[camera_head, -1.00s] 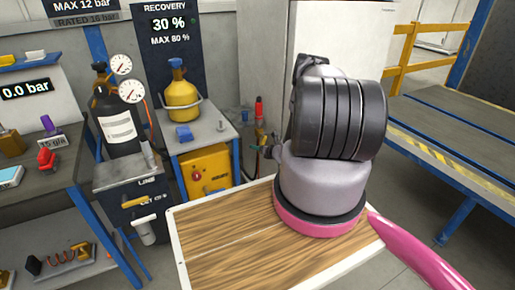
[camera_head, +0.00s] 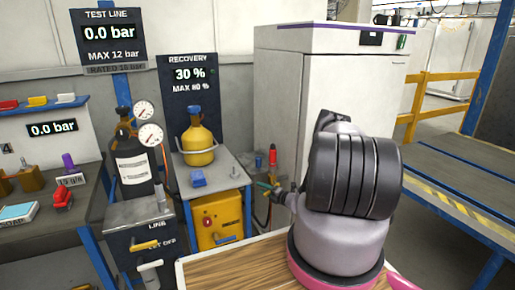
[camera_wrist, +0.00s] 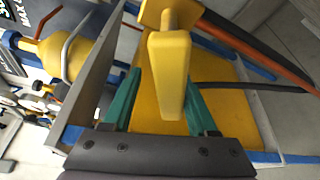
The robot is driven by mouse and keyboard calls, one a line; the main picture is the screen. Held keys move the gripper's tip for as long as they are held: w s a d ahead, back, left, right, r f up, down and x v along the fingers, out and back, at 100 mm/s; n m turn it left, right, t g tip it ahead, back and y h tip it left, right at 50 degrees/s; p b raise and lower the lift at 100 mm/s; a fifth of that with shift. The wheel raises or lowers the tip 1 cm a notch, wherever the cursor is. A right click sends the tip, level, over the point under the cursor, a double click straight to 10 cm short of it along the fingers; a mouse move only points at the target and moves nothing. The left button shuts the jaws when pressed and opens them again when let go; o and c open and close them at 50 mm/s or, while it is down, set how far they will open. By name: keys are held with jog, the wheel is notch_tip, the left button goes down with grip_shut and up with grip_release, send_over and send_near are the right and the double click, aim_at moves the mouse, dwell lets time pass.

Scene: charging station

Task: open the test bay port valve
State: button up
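In the wrist view a yellow lever handle (camera_wrist: 169,75) points toward the camera, its far end at a yellow fitting. I take it for the port valve's handle, but no label shows. My gripper (camera_wrist: 160,92) has its green fingers on either side of the handle. They look open, with a gap on the left; the right finger is close to the handle, and I cannot tell if it touches. In the head view my gripper (camera_head: 266,186) shows small beside the arm, right of the recovery stand; the lever cannot be made out there.
A yellow recovery cylinder (camera_head: 199,145) stands on a bench above a yellow machine (camera_head: 217,217). A dark gas cylinder (camera_head: 133,165) with gauges stands left. A white cabinet (camera_head: 285,95) rises behind my arm. An orange hose (camera_wrist: 260,45) passes near the gripper. The test line display (camera_head: 109,32) reads 0.0 bar.

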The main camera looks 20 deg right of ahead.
jog(key=s+d+r+m+t+y, duration=0.1)
jog(key=s+d+r+m, duration=0.25)
jog(key=s, duration=0.65)
jog(key=w+a+r+n+g+y, duration=0.1)
jog(key=a+r+n+g+y, duration=0.2)
jog(key=r+n, duration=0.5)
jog(key=w+a+r+n+g+y, duration=0.2)
jog(key=a+r+n+g, duration=0.3)
jog(key=r, duration=1)
jog(key=a+n+y, duration=0.1)
jog(key=n, duration=0.2)
jog(key=shift+w+r, duration=0.2)
jog(key=shift+w, duration=0.05)
jog(key=shift+a, duration=0.1)
